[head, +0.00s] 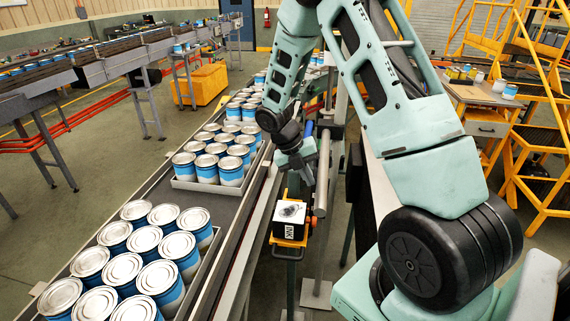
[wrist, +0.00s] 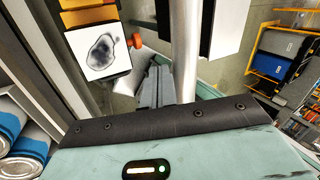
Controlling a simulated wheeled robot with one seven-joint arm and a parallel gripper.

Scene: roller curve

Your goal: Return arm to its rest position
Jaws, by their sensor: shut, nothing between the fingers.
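My teal arm fills the right half of the head view and bends down beside the conveyor. My gripper (head: 308,178) hangs low, just right of the conveyor's rail, above and beside a small white box (head: 291,213) with a dark smudge on its top and an orange mount beneath. In the wrist view, my gripper's dark fingers (wrist: 157,87) are together and empty. The white-topped box (wrist: 102,49) shows to their upper left there, apart from them. Part of the fingers is hidden by the gripper's own housing.
The conveyor (head: 151,187) carries trays of blue and white cans (head: 208,160) left of my gripper. A grey rail (head: 322,165) stands close on the gripper's right. Yellow stairs (head: 545,120) and a side table (head: 480,93) are at right. Open floor lies left of the conveyor.

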